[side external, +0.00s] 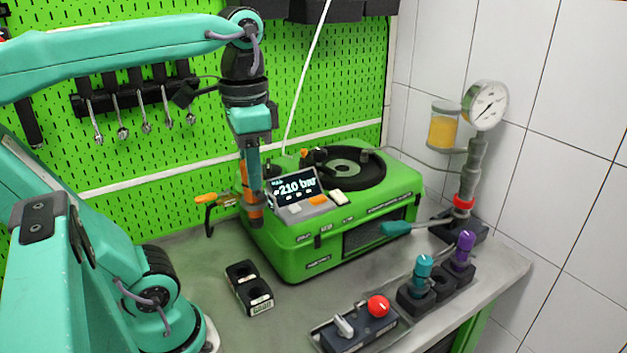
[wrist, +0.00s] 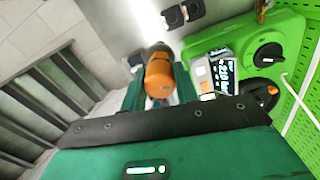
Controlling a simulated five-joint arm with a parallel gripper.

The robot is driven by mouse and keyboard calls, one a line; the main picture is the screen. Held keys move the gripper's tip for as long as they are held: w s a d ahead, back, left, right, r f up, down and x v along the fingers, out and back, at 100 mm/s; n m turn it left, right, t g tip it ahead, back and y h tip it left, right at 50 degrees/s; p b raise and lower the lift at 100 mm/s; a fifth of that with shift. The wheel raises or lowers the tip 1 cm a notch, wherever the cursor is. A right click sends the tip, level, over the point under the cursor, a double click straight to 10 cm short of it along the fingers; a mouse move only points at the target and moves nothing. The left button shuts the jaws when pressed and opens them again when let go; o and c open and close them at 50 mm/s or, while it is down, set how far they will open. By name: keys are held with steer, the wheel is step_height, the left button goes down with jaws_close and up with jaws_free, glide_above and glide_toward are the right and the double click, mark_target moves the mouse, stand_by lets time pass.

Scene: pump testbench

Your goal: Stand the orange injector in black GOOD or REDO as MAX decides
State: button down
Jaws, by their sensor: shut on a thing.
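My gripper (side external: 252,185) points down and is shut on the orange injector (side external: 254,213), held upright in the air at the left front of the green testbench. In the wrist view the injector (wrist: 160,76) sits between the two green jaws, its orange end towards the camera. The black two-socket block (side external: 248,287) stands on the bench below and in front, both sockets empty; its label is too small to read. It also shows in the wrist view (wrist: 173,16). The testbench display (side external: 293,189) reads about 210 bar; its small text is unclear.
The green testbench (side external: 320,240) fills the middle. A black rack (side external: 436,290) at right holds a teal injector (side external: 423,268) and a purple one (side external: 463,247). A red-knobbed control box (side external: 360,328) is at the front. A gauge (side external: 487,105) stands back right. Bench around the two-socket block is clear.

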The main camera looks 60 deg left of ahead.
mark_target(257, 226)
step_height(257, 226, down, 12)
steer(key=shift+r, duration=0.1)
steer(key=shift+a, duration=0.15)
steer(key=a+f, duration=0.7)
steer(key=a, duration=0.4)
steer(key=shift+s+a, duration=0.25)
steer(key=shift+f, duration=0.1)
steer(key=shift+f, duration=1.95)
steer(key=shift+f, duration=0.3)
steer(key=c, duration=1.1)
jaws_free()
steer(key=shift+o, duration=0.2)
